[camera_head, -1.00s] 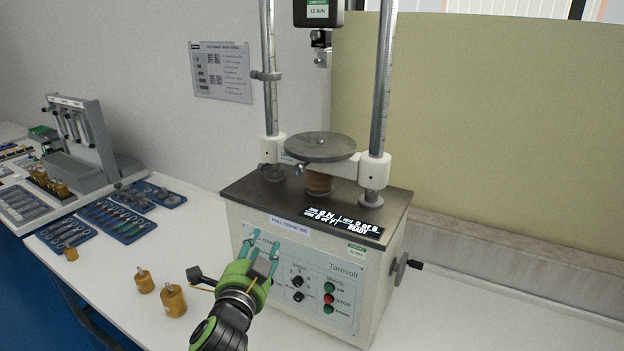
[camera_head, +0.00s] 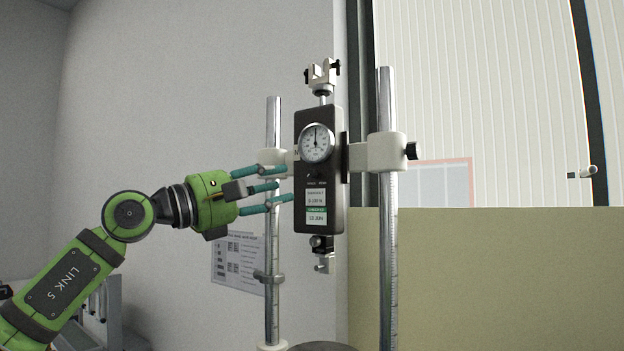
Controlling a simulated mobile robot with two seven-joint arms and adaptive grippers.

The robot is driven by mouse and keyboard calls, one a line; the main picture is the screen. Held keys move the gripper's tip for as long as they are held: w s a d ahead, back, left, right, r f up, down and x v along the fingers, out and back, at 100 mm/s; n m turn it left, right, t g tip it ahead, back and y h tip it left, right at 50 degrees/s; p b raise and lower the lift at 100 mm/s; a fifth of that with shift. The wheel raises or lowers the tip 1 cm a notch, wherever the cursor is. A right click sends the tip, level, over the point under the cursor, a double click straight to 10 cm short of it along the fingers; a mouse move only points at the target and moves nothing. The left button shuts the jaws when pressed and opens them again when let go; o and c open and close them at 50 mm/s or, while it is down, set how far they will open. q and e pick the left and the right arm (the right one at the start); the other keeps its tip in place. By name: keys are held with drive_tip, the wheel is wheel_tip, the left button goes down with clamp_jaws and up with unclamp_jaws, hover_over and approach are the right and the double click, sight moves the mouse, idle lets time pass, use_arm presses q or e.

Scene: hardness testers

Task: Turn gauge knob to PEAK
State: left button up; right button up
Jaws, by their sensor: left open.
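The force gauge (camera_head: 318,205) is a dark upright box with a round white dial (camera_head: 317,143) near its top, held between two steel posts. A small dark knob (camera_head: 316,175) sits below the dial, with tiny labels under it that I cannot read. My left gripper (camera_head: 285,184) comes in from the left at about knob height. Its teal fingers are open and point right, with the tips at or just in front of the gauge's left edge. I cannot tell whether they touch the gauge. Nothing shows between the fingers. My right gripper is out of view.
The left post (camera_head: 273,220) passes close to my fingers, and the right post (camera_head: 387,230) stands beyond the gauge. A pale clamp (camera_head: 385,153) joins the gauge to the right post. A paper notice (camera_head: 240,262) hangs on the wall below my gripper.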

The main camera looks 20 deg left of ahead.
sight(309, 174)
use_arm(q)
drive_tip(key=p+x, duration=0.1)
drive_tip(key=x, duration=0.1)
drive_tip(key=p+x, duration=0.1)
drive_tip(key=p, duration=0.1)
drive_tip(key=r+p+x, duration=0.1)
drive_tip(key=x, duration=0.1)
drive_tip(key=shift+w, duration=0.4)
drive_tip(key=shift+w+d+p, duration=0.2)
drive_tip(key=shift+w+p, duration=0.1)
drive_tip(key=shift+p, duration=0.05)
clamp_jaws()
